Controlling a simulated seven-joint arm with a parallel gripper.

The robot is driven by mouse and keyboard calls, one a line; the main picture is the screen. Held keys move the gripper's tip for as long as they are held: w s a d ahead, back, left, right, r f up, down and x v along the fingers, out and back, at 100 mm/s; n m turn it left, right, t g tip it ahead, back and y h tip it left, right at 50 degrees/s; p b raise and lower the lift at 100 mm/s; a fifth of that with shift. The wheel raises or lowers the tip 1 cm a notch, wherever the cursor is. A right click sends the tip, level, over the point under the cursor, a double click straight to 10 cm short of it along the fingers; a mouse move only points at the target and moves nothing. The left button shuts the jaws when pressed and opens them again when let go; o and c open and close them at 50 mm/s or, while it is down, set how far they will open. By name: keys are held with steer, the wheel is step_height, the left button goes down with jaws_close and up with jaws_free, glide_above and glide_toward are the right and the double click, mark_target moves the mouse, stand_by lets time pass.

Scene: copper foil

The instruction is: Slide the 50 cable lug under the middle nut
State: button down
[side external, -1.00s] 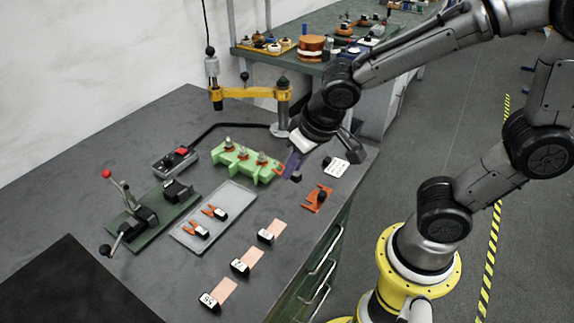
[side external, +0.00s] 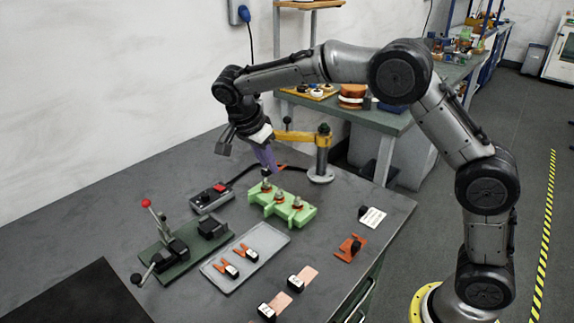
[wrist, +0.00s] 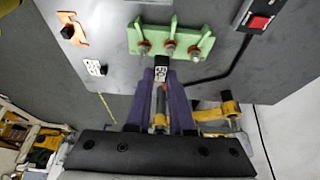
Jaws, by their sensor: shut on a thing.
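My gripper (side external: 270,163) points down with its purple fingers at the back of the green block (side external: 273,209). In the wrist view the fingers are shut on the 50 cable lug (wrist: 160,74). Its black body and white label show between the fingertips; its fork is hard to make out. The green block (wrist: 133,38) carries three studs with nuts in a row. The middle nut (wrist: 169,50) lies just beyond the lug in the wrist view and also shows in the side view (side external: 281,199). I cannot tell whether lug and nut touch.
A grey tray (side external: 222,282) holds two other orange-forked lugs. A red-button box (side external: 212,198), toggle clamp (side external: 176,248) and yellow-armed post (side external: 322,155) stand nearby.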

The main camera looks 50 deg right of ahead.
glide_toward(274, 202)
steer(key=shift+f, duration=2.2)
steer(key=shift+f, duration=0.6)
steer(key=shift+d, duration=1.2)
stand_by(1.2)
steer(key=shift+f, duration=0.15)
stand_by(0.8)
steer(key=c, duration=1.1)
jaws_free()
steer(key=shift+r, duration=1.5)
